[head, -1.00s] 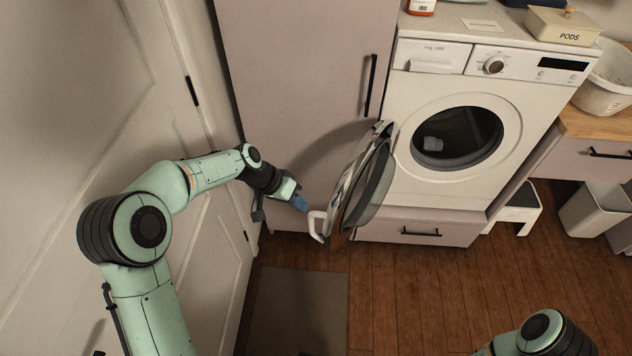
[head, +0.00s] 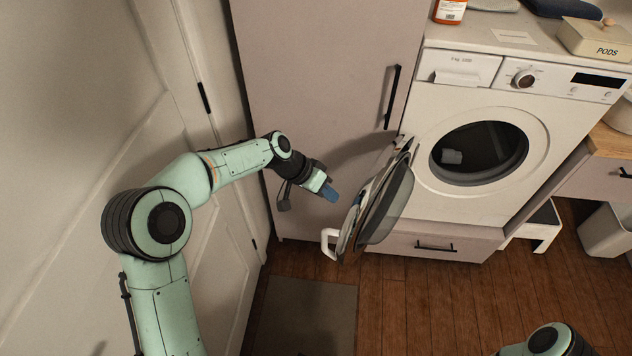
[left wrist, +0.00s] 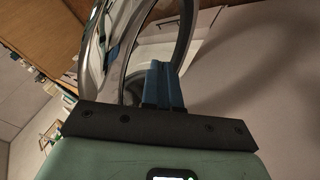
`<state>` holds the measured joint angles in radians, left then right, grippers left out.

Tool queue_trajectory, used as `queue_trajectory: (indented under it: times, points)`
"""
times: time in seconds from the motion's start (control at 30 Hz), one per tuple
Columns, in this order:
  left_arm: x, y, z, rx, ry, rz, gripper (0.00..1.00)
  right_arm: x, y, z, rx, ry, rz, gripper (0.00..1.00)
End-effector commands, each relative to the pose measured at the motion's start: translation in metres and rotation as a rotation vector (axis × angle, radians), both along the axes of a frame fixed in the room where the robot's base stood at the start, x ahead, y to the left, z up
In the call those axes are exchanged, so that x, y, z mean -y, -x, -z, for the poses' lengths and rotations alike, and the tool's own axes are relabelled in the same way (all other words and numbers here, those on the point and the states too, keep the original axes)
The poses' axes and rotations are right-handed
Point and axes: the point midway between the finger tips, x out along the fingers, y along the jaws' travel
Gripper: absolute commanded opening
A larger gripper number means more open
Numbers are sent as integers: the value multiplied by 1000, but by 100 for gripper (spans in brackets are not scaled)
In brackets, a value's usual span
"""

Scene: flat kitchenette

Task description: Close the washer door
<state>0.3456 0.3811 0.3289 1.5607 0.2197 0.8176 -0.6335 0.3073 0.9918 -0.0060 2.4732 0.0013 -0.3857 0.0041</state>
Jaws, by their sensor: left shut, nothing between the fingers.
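The white washer (head: 440,130) stands at the right, and a light object shows inside its dark drum opening (head: 478,152). Its round door (head: 385,205) is wide open, swung out to the left, with a white handle (head: 328,243) on its outer edge. My left gripper (head: 331,193) is shut and empty, just left of the door, with a small gap that I cannot judge exactly. In the left wrist view the blue fingertips (left wrist: 163,85) are together in front of the door ring (left wrist: 185,35). My right gripper is not in view; only part of my right arm shows at the lower right.
A tall cabinet (head: 310,90) stands behind my left arm, and a white panelled door (head: 120,130) is at the left. A grey mat (head: 305,315) lies on the wooden floor. A step stool (head: 540,225) and a bin (head: 605,235) stand right of the washer.

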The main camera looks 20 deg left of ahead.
Motion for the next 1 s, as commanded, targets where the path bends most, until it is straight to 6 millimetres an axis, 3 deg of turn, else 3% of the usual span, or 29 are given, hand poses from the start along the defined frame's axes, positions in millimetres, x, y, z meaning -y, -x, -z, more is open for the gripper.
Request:
queue_trajectory:
  times: [0.03,0.2,0.77,1.0]
  points:
    - [11,3,-4,3,1,6,0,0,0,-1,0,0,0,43]
    - [30,7,-4,2,1,3,0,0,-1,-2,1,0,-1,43]
    - [39,9,-4,2,1,-2,0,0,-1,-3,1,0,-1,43]
    - [68,14,-4,2,1,-46,0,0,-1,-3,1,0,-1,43]
